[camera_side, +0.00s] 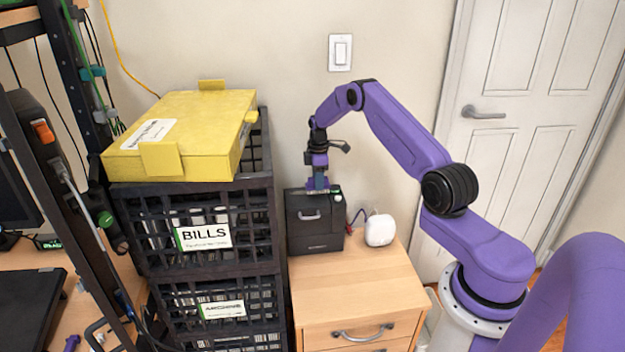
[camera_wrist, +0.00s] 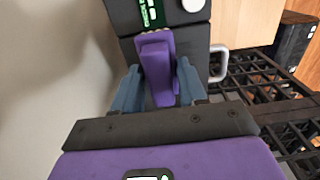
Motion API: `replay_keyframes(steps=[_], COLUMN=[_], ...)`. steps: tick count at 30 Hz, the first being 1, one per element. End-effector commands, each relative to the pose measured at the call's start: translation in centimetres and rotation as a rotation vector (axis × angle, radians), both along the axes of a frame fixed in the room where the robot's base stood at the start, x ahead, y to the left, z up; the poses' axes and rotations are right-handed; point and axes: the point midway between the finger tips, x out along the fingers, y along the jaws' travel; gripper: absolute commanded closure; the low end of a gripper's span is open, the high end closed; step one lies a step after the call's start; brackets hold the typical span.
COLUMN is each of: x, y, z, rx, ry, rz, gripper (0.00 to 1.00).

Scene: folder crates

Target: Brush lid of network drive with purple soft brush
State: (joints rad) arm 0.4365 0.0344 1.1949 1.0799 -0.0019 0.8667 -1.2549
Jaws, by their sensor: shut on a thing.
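The network drive (camera_side: 315,235) is a black box with a front handle, standing upright on the wooden cabinet. My gripper (camera_side: 318,181) is just above its lid, pointing down. The gripper's blue-grey fingers are shut on the purple soft brush (camera_wrist: 155,68), which shows between them in the wrist view. The brush's tan bristle end is at the drive's dark surface (camera_wrist: 195,40), near a green-marked panel. I cannot tell for sure whether the bristles touch the lid. In the side view the fingers largely hide the brush.
A small white device (camera_side: 379,230) with a cable sits right of the drive on the cabinet (camera_side: 355,285). Black crates (camera_side: 205,260) stacked at left carry a yellow folder box (camera_side: 185,125), rising above the drive. The cabinet's front top is clear.

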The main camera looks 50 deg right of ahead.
Motion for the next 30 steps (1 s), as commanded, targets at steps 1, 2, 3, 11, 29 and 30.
replay_keyframes(steps=[1,2,3,11,29,30], x=[-0.1,-0.1,-0.1,-0.1,2.2,2.4], y=[-0.1,-0.1,-0.1,-0.1,2.2,2.4], z=[0.0,0.0,0.0,0.0,0.0,0.0], rx=[0.000,0.000,0.000,0.000,-0.001,-0.001], ry=[0.000,0.000,0.000,0.000,-0.001,-0.001], rz=[0.000,0.000,0.000,0.000,0.003,0.003], gripper=[0.92,0.92,0.92,0.92,0.92,0.92])
